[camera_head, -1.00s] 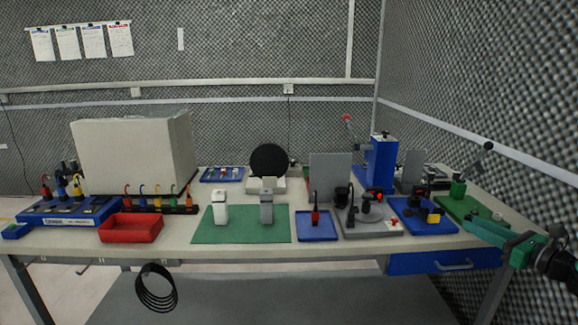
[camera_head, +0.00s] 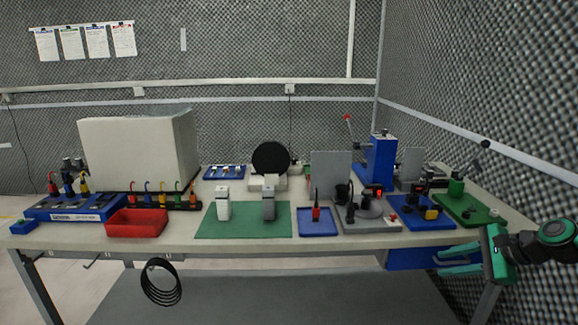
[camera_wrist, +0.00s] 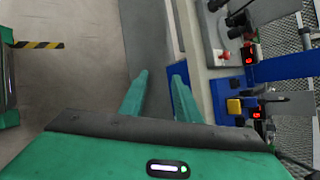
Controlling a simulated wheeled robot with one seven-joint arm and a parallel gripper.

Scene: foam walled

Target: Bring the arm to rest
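My gripper (camera_head: 459,258) is at the right in the head view, in front of the bench's right front edge and beside the blue drawer (camera_head: 415,258). Its two green fingers point left and stand apart with nothing between them. In the wrist view my gripper (camera_wrist: 158,85) also shows two separate fingers with an empty gap. My arm reaches in from the right edge of the head view, and most of it is out of sight.
The workbench (camera_head: 345,243) carries a red bin (camera_head: 137,222), a green mat (camera_head: 243,221), a blue tray (camera_head: 318,222) and a green board (camera_head: 470,209) near my gripper. A foam wall (camera_head: 500,80) stands close at right. Floor (camera_wrist: 70,85) is clear left of the fingers.

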